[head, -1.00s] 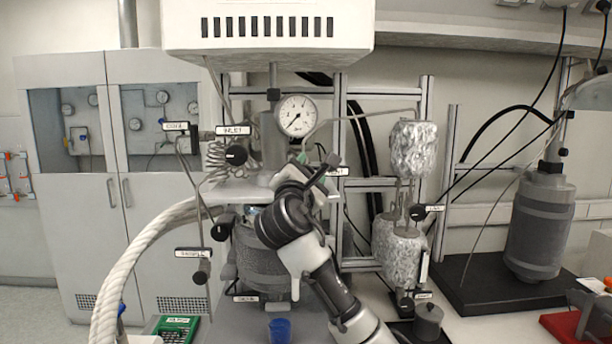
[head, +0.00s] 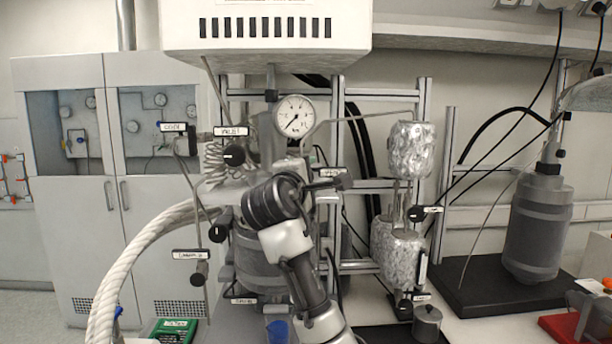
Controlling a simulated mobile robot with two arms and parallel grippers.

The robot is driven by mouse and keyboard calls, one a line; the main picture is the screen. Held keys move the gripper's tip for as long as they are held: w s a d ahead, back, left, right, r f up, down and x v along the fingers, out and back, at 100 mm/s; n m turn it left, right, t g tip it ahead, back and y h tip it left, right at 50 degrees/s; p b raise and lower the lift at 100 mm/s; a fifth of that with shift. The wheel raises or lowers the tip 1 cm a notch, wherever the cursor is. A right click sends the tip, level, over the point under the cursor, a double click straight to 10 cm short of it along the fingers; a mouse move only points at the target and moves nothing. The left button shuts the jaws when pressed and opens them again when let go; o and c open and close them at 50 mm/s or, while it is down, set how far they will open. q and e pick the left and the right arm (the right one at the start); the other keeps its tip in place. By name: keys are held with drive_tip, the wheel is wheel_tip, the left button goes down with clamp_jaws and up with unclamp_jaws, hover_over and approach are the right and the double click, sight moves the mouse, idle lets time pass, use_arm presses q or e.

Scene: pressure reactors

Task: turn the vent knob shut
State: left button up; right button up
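The vent label (head: 333,172) is on the frame to the right of the pressure gauge. The vent knob cannot be clearly told apart from the dark parts at the end of my arm just below that label. My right arm comes up from the bottom middle. Its dark, narrow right gripper (head: 342,182) points right, with its end just below the label. Whether its fingers are open, shut or touching the knob is too small to see. My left gripper is not in view.
The pressure gauge (head: 295,116) stands above my arm. The inlet knob (head: 234,155) and sample knob (head: 199,278) are to the left. A thick white hose (head: 112,275) arcs at lower left. Foil-wrapped vessels (head: 400,250) stand close on the right.

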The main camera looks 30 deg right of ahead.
drive_tip(key=shift+f, duration=0.15)
drive_tip(key=o, duration=0.9)
